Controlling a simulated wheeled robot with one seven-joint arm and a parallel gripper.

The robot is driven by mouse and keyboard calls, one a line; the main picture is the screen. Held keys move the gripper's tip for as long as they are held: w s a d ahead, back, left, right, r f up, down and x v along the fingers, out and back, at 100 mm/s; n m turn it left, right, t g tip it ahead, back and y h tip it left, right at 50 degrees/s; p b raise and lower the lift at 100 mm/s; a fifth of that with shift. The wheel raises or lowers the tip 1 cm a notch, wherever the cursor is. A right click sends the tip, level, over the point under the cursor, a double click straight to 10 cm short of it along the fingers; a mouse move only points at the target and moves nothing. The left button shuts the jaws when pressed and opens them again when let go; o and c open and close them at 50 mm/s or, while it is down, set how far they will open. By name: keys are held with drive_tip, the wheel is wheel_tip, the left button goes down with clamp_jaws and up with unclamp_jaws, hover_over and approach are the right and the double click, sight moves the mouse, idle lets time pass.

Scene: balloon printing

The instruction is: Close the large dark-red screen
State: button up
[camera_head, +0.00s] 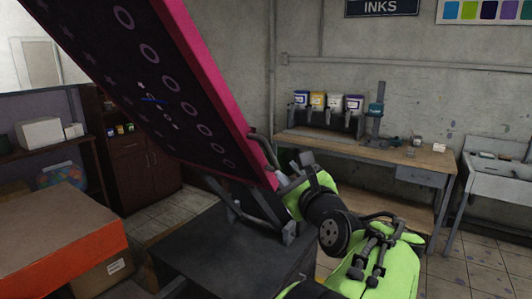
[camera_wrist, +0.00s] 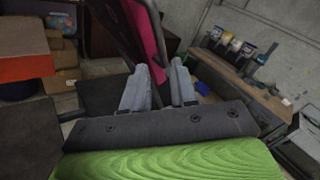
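The large screen (camera_head: 165,85) stands raised and steeply tilted, with a dark-red underside printed with rings and stars and a bright pink frame. Its lower right end meets a grey metal bracket above a dark press table (camera_head: 225,255). In the wrist view the screen's pink edge (camera_wrist: 146,45) rises just beyond my fingers. A grey bar handle (camera_head: 262,148) sits at the frame's lower corner. My gripper (camera_head: 285,175) is beside that corner. In the wrist view my gripper (camera_wrist: 160,68) has its two fingers apart, with the bar near their tips; contact cannot be told.
A wooden bench (camera_head: 350,150) with ink tubs (camera_head: 335,101) runs along the back wall. A sink (camera_head: 495,170) is at the right. Open floor lies between bench and press.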

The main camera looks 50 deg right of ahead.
sight(272, 157)
drive_tip(key=p+x, duration=0.2)
drive_tip(key=x, duration=1)
drive_tip(key=shift+w+d, duration=0.15)
clamp_jaws()
